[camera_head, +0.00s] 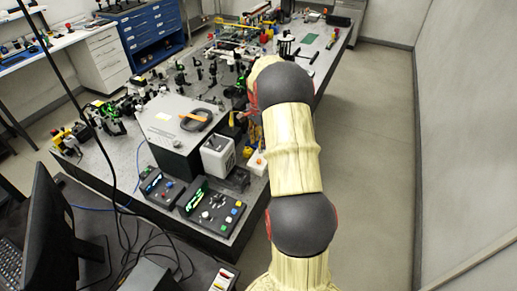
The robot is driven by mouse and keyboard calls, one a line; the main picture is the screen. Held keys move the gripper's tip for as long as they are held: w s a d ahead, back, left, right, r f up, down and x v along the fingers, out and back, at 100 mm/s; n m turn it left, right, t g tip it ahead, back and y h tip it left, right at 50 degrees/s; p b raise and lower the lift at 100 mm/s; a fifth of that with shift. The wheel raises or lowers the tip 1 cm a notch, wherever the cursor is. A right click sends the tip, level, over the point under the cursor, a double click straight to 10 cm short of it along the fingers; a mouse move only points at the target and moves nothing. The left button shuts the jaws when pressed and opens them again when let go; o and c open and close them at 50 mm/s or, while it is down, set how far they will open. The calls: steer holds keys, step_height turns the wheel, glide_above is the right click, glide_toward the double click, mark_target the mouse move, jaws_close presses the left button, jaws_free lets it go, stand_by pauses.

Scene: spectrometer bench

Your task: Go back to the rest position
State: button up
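My arm rises from the bottom of the head view, right of centre, and reaches forward along the right side of the optical table (322,62). Its far end bends down behind the upper dark joint. My gripper is hidden behind the arm, so its opening and anything in it cannot be seen. On the table beside the arm stand a large grey box (165,138) with a dark ring (196,121) and an orange item on top, and a smaller white box (218,158).
Two black control boxes (212,208) (158,188) sit at the table's near end. A monitor (50,225) and cables are at lower left. Several optical mounts crowd the table's middle. Blue drawers (152,35) stand behind. Bare floor (375,150) lies right of the arm, up to the wall.

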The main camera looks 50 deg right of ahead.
steer(key=shift+r, duration=0.55)
steer(key=s+a+r+n+t+b, duration=0.2)
steer(key=s+a+n, duration=0.4)
steer(key=a, duration=0.8)
steer(key=s+a+r+n+t+b, duration=0.1)
steer(key=s+a+r+n+b, duration=0.3)
steer(key=a, duration=1.1)
steer(key=s+a+r+n+t+b, duration=0.2)
steer(key=s+a+r+n+b, duration=0.2)
steer(key=s+a+n, duration=0.6)
steer(key=s+a+b, duration=0.1)
steer(key=s+a, duration=0.1)
steer(key=a, duration=0.2)
steer(key=shift+s+a+t, duration=0.25)
steer(key=shift+a+t, duration=0.05)
steer(key=shift+a, duration=0.05)
